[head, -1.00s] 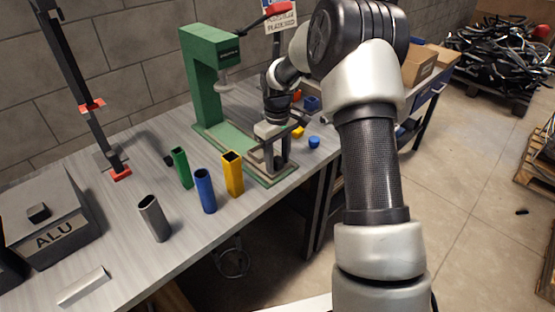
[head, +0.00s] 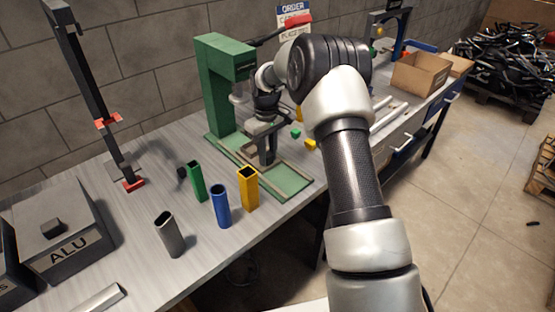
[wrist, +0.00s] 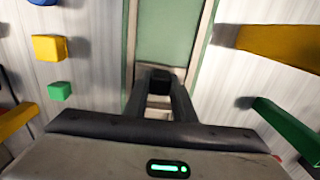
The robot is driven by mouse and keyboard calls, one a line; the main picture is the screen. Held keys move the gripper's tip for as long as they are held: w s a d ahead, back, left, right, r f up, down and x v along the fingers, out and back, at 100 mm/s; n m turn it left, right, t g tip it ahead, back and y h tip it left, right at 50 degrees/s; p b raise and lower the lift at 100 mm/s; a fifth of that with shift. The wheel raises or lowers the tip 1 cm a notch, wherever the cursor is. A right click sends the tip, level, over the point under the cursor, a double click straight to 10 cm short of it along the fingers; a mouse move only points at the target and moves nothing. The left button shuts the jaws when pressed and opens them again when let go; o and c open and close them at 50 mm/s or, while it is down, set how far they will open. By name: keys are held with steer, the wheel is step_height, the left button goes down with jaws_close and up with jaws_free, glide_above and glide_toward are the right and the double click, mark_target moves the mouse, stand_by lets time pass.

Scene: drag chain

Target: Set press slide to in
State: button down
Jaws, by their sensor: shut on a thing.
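The green press (head: 215,90) stands on the bench against the wall, with a green base track (head: 287,181) framed by pale rails running from under its head toward the bench's front edge. My gripper (head: 268,152) is low over the track, close to the press head. In the wrist view my gripper (wrist: 160,90) is shut on a black knob (wrist: 160,78), with a pale part of the slide (wrist: 158,103) showing between the fingers. Most of the slide is hidden by my gripper. The front stretch of the track is bare.
Green (head: 197,181), blue (head: 220,206) and yellow (head: 248,188) tubes and a grey tube (head: 168,233) stand left of the track. Small yellow (head: 310,145) and green (head: 295,133) blocks lie to its right. A grey ALU box (head: 60,230) sits at left.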

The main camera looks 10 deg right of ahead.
steer(key=shift+w+a, duration=0.25)
steer(key=shift+w, duration=0.2)
steer(key=c, duration=1.5)
jaws_free()
steer(key=shift+s, duration=0.1)
steer(key=shift+r, duration=0.15)
step_height(320, 180, up, 17)
steer(key=shift+r+p, duration=0.15)
steer(key=shift+p, duration=0.95)
